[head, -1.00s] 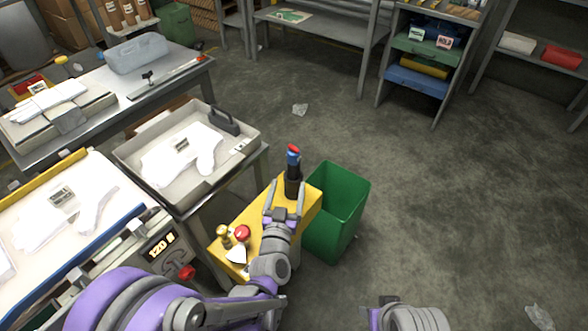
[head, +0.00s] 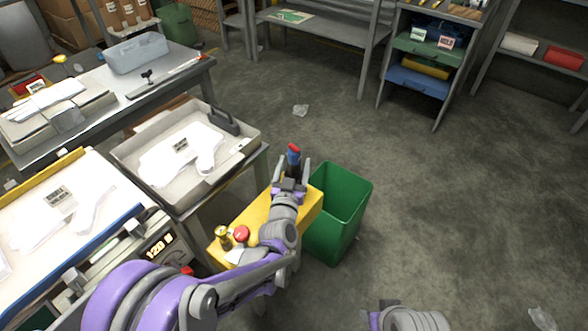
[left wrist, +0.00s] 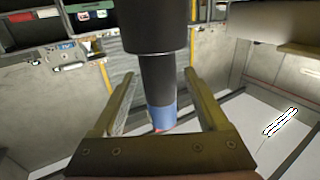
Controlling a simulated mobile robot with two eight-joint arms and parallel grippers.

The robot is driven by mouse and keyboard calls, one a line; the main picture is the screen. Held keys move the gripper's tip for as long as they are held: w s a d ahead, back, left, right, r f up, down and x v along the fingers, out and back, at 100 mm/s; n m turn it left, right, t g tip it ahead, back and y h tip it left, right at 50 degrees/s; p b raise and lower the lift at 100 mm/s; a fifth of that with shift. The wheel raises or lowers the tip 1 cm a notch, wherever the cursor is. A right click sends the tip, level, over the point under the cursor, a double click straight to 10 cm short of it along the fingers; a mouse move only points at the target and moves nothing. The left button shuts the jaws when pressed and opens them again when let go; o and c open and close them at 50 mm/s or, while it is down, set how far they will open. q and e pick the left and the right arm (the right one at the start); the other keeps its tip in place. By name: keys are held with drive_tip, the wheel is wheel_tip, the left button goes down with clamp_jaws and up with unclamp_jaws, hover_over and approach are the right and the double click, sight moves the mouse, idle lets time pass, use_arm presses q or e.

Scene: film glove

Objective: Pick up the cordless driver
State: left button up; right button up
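The cordless driver (head: 293,152) stands upright on the yellow surface (head: 312,206), with a dark body and a blue and red top. My left gripper (head: 292,164) is open, with one finger on each side of the driver. In the left wrist view the driver (left wrist: 157,82) is between the two fingers, with its wide black part beyond the fingertips and its blue part nearer the palm. A gap shows beside the fingers, and they do not look closed on it. Part of my right arm shows at the bottom edge; its fingers cannot be made out.
A green bin (head: 340,205) stands right beside the yellow surface. A red knob-like item (head: 241,233) and a small yellow item (head: 224,240) are at its near end. A grey tray (head: 240,152) with white sheets is to the left. The floor at right is mostly clear.

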use_arm(q)
clamp_jaws()
